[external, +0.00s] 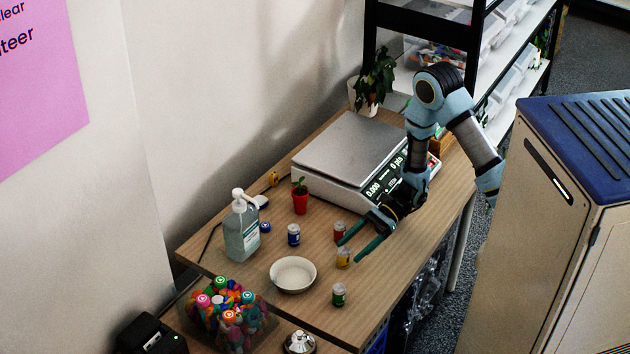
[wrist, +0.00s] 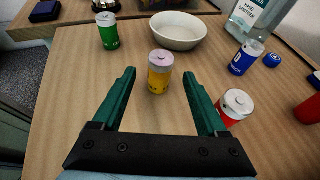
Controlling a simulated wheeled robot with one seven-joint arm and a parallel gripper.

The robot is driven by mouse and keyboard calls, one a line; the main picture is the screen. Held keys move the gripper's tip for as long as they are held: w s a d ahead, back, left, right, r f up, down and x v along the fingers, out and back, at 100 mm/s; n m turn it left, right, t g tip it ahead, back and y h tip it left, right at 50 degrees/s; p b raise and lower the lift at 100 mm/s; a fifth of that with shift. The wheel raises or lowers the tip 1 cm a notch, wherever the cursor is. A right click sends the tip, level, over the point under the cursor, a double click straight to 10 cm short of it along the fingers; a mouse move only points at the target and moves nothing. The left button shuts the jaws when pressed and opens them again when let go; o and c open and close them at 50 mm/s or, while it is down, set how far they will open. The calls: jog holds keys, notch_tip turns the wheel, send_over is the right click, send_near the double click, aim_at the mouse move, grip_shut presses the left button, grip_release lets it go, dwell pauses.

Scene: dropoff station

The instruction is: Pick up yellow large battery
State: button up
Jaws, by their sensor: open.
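The yellow large battery (external: 343,258) stands upright on the wooden table, between the white bowl and my gripper in the external view. In the wrist view the yellow battery (wrist: 159,72) stands just beyond my fingertips, roughly centred between them. My gripper (external: 359,246) is open and empty, with its two green fingers spread. The fingers also show in the wrist view (wrist: 161,88). A red battery (wrist: 233,106) stands close to the right finger in the wrist view.
A green battery (external: 339,294), a blue battery (external: 294,235) and a white bowl (external: 293,274) stand nearby. A sanitizer bottle (external: 241,232), a small red plant pot (external: 300,200) and a scale (external: 348,155) are farther off. Bare table (wrist: 75,75) lies left of the yellow battery in the wrist view.

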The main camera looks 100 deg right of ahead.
aim_at(335, 270)
jog(key=shift+p+x, duration=0.65)
jog(key=shift+x, duration=2.8)
jog(key=shift+c, duration=0.4)
grip_shut()
